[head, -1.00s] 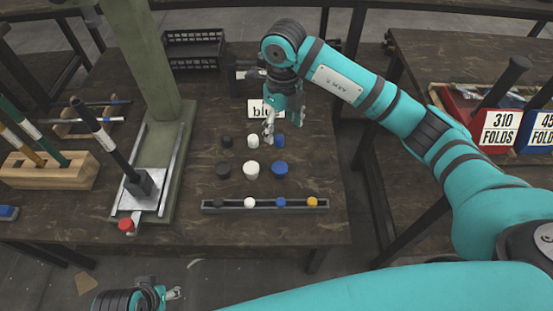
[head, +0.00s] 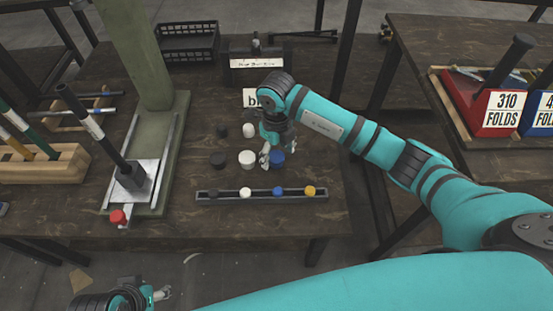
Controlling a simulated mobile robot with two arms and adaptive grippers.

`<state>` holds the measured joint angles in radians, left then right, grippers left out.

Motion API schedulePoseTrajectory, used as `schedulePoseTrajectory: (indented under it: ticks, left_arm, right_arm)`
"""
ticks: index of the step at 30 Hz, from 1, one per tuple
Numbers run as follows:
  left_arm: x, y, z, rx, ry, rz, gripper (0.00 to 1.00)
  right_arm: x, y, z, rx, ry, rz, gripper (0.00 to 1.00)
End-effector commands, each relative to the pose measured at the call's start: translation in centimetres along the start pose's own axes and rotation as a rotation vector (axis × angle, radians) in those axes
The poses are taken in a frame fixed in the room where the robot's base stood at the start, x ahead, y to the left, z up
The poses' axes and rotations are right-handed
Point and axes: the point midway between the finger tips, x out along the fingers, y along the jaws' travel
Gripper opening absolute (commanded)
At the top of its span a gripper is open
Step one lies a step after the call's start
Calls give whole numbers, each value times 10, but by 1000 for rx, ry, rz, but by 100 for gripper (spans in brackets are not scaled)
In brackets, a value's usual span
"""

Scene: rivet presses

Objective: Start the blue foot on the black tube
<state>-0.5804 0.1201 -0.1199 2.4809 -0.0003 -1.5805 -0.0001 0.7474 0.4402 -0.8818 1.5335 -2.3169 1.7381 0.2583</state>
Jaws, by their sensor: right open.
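A black tube (head: 80,108) with a white band stands in a dark grey block (head: 130,177) on the metal slide of the green press, at the left. The larger blue cap (head: 277,159) sits on the table in a row with a black and a white one. My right gripper (head: 272,154) is open and points down over this blue cap, with nothing visible between its fingers. I cannot tell whether it touches the cap. The small blue cap of the row behind is hidden by my gripper. My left gripper (head: 162,294) is low at the bottom left, away from the table objects.
A rail (head: 262,196) in front holds black, white, blue and yellow pieces. The press column (head: 135,50) rises at the left, with a red knob (head: 118,216) at its front. A wooden rack (head: 45,163) holds other tubes. A black crate (head: 187,41) stands behind.

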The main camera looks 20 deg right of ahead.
Motion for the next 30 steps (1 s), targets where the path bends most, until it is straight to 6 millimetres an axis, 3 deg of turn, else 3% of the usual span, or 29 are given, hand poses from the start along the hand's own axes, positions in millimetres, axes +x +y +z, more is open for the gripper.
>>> schedulePoseTrajectory:
  ticks: [3, 10, 21, 30]
  left_arm:
    - [5, 0, -4, 0, 26, 0, 40]
    - [4, 1, -8, 1, 40, 1, 40]
    - [4, 1, -8, 1, 38, 2, 40]
    - [2, 1, -8, 2, 35, 2, 40]
  right_arm:
    - [16, 0, 0, 0, 0, 0, 68]
    - [16, -1, 0, -1, -1, -1, 68]
    - [16, -1, 0, 0, -1, -1, 20]
    - [10, -1, 1, 0, -3, -2, 18]
